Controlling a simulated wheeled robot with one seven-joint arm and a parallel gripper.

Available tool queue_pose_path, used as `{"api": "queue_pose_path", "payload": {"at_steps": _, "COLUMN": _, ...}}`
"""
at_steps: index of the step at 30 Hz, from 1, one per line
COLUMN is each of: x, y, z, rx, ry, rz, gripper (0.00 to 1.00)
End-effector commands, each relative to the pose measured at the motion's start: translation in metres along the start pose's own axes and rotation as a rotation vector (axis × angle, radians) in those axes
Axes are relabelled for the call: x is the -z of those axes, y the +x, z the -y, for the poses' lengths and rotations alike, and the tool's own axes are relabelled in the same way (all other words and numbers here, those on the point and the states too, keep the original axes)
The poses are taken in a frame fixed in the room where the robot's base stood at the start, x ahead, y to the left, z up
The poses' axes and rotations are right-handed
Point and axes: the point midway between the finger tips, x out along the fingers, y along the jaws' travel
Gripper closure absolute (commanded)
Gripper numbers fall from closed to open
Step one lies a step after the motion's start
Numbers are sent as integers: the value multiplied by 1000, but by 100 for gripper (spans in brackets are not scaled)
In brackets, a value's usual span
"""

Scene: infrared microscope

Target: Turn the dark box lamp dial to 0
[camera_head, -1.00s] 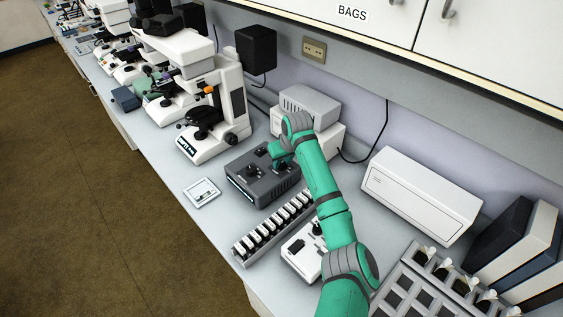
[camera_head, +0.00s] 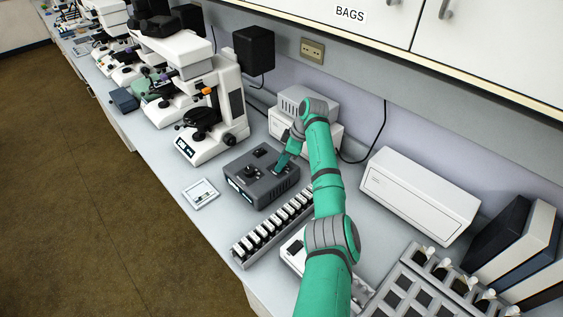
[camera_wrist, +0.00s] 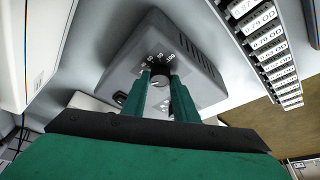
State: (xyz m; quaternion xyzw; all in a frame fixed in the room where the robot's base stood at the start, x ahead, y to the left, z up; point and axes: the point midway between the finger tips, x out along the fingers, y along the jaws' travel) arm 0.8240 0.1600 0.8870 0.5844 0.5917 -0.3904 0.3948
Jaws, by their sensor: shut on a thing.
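In the wrist view, the box (camera_wrist: 128,62) fills the upper middle. A round dial (camera_wrist: 160,80) with white scale numbers on its far side sits on it. My gripper (camera_wrist: 160,76) is shut on this dial, one finger on either side. The fingers partly cover the dial and scale, and the exact pointer setting is too small to read. In the head view, my gripper (camera_head: 278,168) reaches down to the right part of the box and hides the dial there.
A white microscope (camera_head: 215,125) stands left of the box, and a light grey unit (camera_head: 300,105) stands behind it. A rack of labelled filters (camera_head: 262,235) lies close in front. A small white plate (camera_head: 201,194) lies at the bench edge. A white case (camera_head: 420,195) is at right.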

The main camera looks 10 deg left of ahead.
Motion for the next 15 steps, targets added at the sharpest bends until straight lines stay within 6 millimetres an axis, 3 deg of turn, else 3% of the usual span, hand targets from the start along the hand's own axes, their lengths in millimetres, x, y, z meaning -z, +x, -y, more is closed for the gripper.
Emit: {"api": "queue_pose_path", "payload": {"at_steps": 15, "x": 1, "y": -1, "z": -2, "rx": 74, "ry": -182, "rz": 1, "gripper": 96}}
